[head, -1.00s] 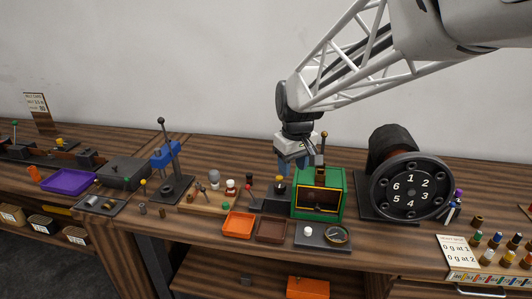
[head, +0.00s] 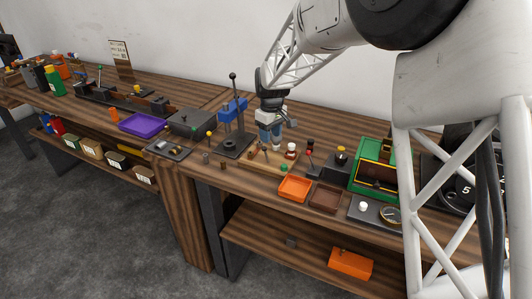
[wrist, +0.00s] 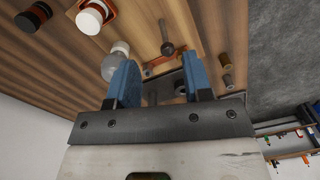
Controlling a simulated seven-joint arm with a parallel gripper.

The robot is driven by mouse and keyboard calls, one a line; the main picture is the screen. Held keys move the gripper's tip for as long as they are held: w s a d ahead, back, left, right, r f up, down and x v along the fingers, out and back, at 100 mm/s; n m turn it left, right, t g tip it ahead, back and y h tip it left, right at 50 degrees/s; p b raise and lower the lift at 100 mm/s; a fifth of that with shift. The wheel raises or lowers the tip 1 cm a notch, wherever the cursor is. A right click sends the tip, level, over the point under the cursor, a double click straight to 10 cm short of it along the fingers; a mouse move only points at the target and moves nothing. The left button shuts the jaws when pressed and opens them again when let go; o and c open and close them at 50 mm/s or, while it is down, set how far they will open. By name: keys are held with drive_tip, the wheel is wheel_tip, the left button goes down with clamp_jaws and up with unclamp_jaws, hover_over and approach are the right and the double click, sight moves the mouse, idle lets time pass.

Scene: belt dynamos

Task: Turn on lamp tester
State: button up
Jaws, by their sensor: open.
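My gripper (head: 276,141) is open and empty, with blue fingers pointing down over the small-parts tray on the bench. In the wrist view the gripper (wrist: 158,85) has its fingers spread. A grey-white rounded bulb-like part (wrist: 114,64) shows beside the left finger; I cannot tell whether they touch. No label marks a lamp tester. A green box (head: 373,164) with a dark front window stands to the right of my gripper. Beside it is a dark block (head: 330,172) with a red-tipped lever. I cannot tell which is the tester.
An orange tray (head: 295,188) and brown tray (head: 324,199) lie in front. A plate with a white knob (head: 363,206) and dial is at right. A tall black lever stand (head: 234,145) is left of my gripper. My arm hides part of the right side.

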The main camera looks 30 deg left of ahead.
sight(264, 147)
drive_tip(key=shift+a+f, duration=0.3)
drive_tip(key=shift+a, duration=0.3)
drive_tip(key=shift+a+f, duration=0.3)
drive_tip(key=shift+a, duration=0.25)
drive_tip(key=shift+f, duration=0.15)
drive_tip(key=shift+s+f, duration=0.1)
drive_tip(key=shift+f, duration=3.65)
